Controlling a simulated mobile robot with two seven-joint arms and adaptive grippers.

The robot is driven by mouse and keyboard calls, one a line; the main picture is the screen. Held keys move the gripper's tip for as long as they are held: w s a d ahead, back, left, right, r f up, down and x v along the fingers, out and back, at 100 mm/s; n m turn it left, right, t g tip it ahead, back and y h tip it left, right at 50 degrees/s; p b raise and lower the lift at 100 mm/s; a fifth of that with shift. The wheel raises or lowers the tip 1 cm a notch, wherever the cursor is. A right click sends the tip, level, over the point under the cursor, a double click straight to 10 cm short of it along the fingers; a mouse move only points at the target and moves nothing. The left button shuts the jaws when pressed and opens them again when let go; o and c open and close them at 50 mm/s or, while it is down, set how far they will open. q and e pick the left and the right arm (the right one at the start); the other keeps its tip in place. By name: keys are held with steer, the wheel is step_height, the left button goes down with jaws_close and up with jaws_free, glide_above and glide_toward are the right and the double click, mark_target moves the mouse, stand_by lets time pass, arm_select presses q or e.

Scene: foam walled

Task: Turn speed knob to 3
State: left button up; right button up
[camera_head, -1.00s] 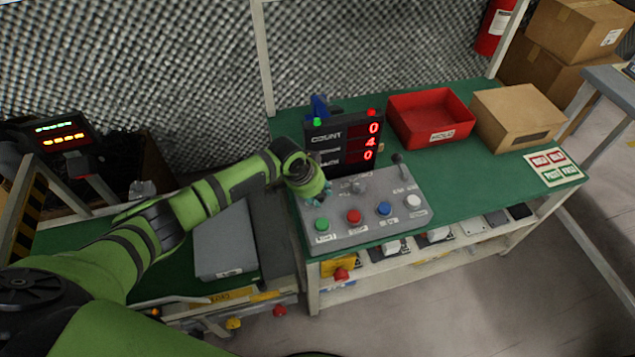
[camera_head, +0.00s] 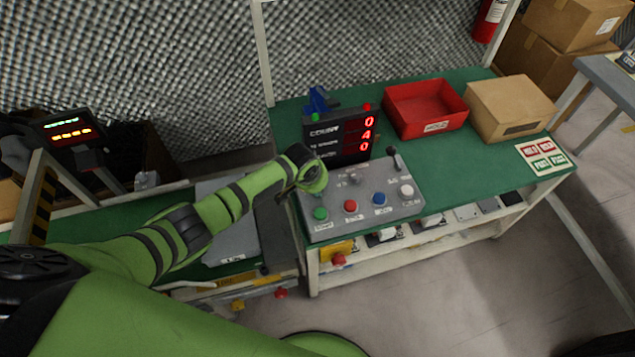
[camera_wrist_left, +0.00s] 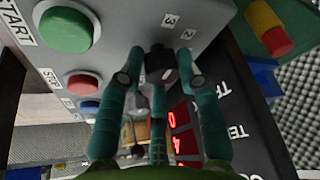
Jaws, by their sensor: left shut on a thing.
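The control panel (camera_head: 335,222) is a grey box on the green bench. In the left wrist view, a dark knob (camera_wrist_left: 160,62) stands on the panel face, with printed numbers 3 and 2 beside it. My left gripper (camera_wrist_left: 160,78) has its teal fingers closed around this knob. In the head view my left gripper (camera_head: 306,192) is at the panel's left back corner, and my own wrist hides the knob there. I cannot tell which number the knob points to. My right gripper is not in view.
Green (camera_head: 320,214), red (camera_head: 350,206), blue (camera_head: 379,199) and white (camera_head: 406,190) buttons line the panel front. A lever (camera_head: 393,155) rises at its back right. The count display (camera_head: 340,135) stands behind. A red bin (camera_head: 425,108) and cardboard box (camera_head: 509,107) sit further right.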

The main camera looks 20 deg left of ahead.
arm_select(q)
steer(key=shift+w+r, duration=0.4)
steer(key=shift+w, duration=0.05)
steer(key=o, duration=1.1)
steer(key=shift+f, duration=0.1)
steer(key=shift+s+f, duration=0.1)
steer(key=shift+s, duration=0.05)
steer(key=v, duration=1.2)
